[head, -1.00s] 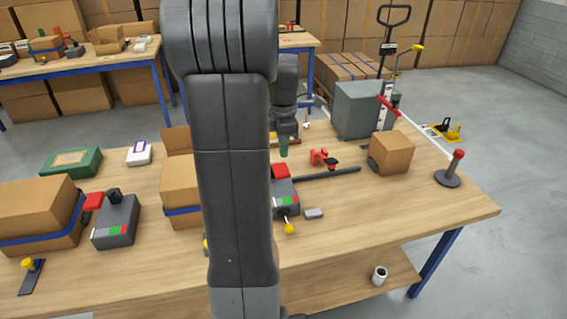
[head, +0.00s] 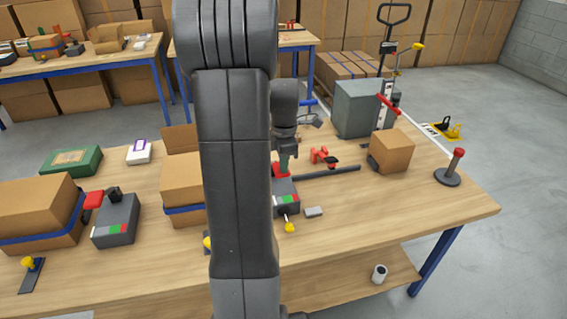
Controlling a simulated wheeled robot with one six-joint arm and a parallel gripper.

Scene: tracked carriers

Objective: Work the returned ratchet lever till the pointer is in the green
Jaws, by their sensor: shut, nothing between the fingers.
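A grey ratchet box (head: 287,208) stands on the table just right of my arm, partly hidden by it. Its red lever part (head: 281,172) is at the back end. A red, white and green scale shows on its front; the pointer is too small to read. A yellow knob (head: 290,228) on a thin stem sticks out in front. A second grey box (head: 115,222) with a red lever part (head: 93,200) and a similar scale stands at the left.
Strapped cartons (head: 45,215) stand at the left and behind my arm. A red clamp (head: 320,155), a dark bar (head: 327,172) and a small grey block (head: 313,212) lie right of the box. A carton (head: 392,152) and a red-topped post (head: 455,168) stand farther right. The right front tabletop is clear.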

